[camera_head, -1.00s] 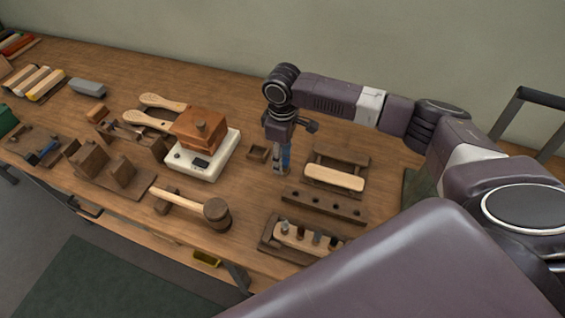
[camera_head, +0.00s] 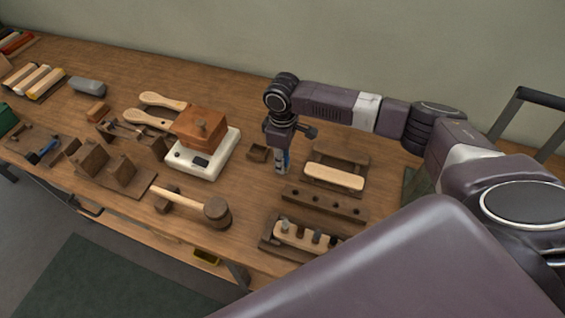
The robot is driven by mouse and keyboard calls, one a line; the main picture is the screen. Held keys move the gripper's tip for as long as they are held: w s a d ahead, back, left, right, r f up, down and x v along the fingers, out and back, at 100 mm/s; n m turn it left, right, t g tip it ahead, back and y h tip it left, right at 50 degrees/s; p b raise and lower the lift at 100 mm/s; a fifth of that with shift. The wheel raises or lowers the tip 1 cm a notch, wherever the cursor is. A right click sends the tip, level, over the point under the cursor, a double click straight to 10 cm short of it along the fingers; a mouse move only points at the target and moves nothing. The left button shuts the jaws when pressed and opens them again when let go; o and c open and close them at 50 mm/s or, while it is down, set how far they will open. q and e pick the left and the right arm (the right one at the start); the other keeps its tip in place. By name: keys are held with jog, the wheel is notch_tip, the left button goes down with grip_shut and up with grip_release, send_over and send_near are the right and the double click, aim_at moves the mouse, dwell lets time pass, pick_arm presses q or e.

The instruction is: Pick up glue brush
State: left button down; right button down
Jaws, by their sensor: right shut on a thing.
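My left gripper is not in view.
A pale wooden block (camera_head: 334,177), a holed rack (camera_head: 324,202) and a tray of pegs (camera_head: 299,236) lie to the right. A white scale (camera_head: 208,167) and a mallet (camera_head: 217,212) are to the left.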

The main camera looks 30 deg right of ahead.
jog(key=shift+r, duration=0.15)
